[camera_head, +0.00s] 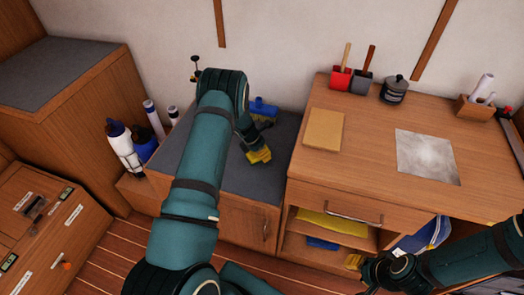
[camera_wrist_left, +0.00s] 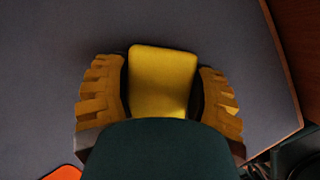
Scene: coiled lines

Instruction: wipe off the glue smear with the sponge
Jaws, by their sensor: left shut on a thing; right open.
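My left gripper (camera_head: 258,155) is low over the grey top of the low cabinet. In the left wrist view, its two ribbed fingers (camera_wrist_left: 160,100) are shut on a yellow block, the sponge (camera_wrist_left: 162,78). In the head view, sponge and fingers are hard to tell apart. A pale grey, cloudy rectangular sheet or plate (camera_head: 427,157) lies flat on the desk at the right. I cannot tell whether its cloudy marks are the glue smear. My right gripper (camera_head: 370,263) is open in front of the desk, below its top, partly hidden by its own arm.
The wooden desk (camera_head: 378,118) carries a tan board (camera_head: 324,130), red and grey holders (camera_head: 341,78), a dark lidded pot (camera_head: 394,89) and a wooden box with rolls (camera_head: 475,106). A blue item (camera_head: 262,108) is behind my left gripper. Bottles (camera_head: 124,146) stand at left.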

